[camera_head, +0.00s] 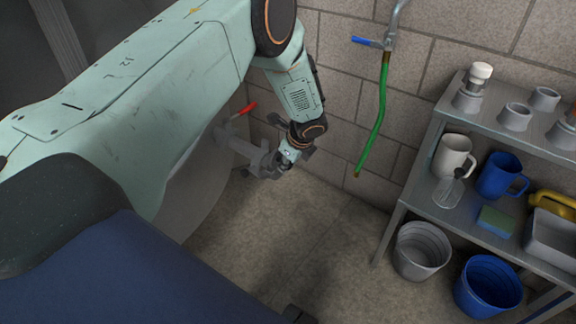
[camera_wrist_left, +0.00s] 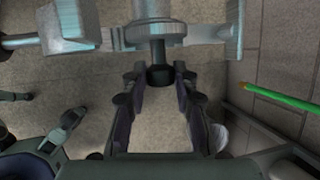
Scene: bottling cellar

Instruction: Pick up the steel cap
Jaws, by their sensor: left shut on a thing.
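My left gripper (camera_head: 284,160) is at the end of a steel outlet fitting (camera_head: 246,150) by the wall. In the left wrist view the gripper (camera_wrist_left: 159,78) has its two fingertips on either side of a short dark round piece (camera_wrist_left: 160,76), shut on it. This piece looks like the steel cap, in shadow, and sits right at the lower end of the fitting's short neck (camera_wrist_left: 158,32). I cannot tell whether it is still joined to the neck. In the head view the cap is hidden by the gripper.
A red lever (camera_head: 243,110) sits above the fitting. A green hose (camera_head: 373,125) hangs from a wall tap. At right a metal rack (camera_head: 408,190) holds mugs and a sponge (camera_head: 495,221). A grey bucket (camera_head: 421,250) and a blue bucket (camera_head: 487,288) stand below. The floor in the middle is clear.

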